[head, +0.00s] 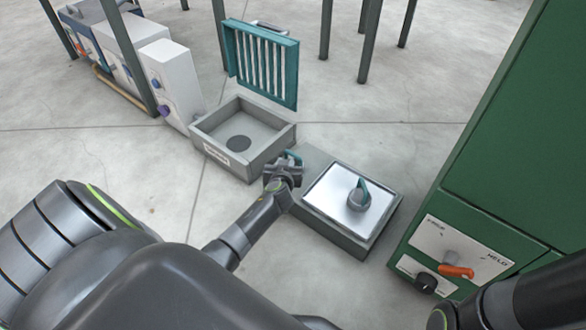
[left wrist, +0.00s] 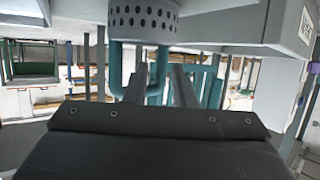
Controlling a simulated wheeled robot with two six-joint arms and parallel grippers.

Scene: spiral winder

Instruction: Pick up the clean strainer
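A grey perforated strainer (left wrist: 143,18) with a teal loop handle (left wrist: 135,75) fills the top of the left wrist view, which appears upside down. In the head view only its teal handle (head: 293,157) shows; my left gripper hides the rest. My left gripper (head: 283,172) is at this handle. In the left wrist view its two fingers (left wrist: 160,82) stand apart around one handle leg, with narrow gaps. A second grey strainer (head: 357,198) with a teal handle stands on a shiny plate to the right. I cannot tell which is clean. My right gripper is out of view.
An open grey box (head: 208,144) with a raised teal slatted lid (head: 262,65) stands behind my left gripper. A green cabinet (head: 525,120) with an orange lever (head: 456,271) marked HELD is at right. White machines (head: 170,80) and posts stand at back left.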

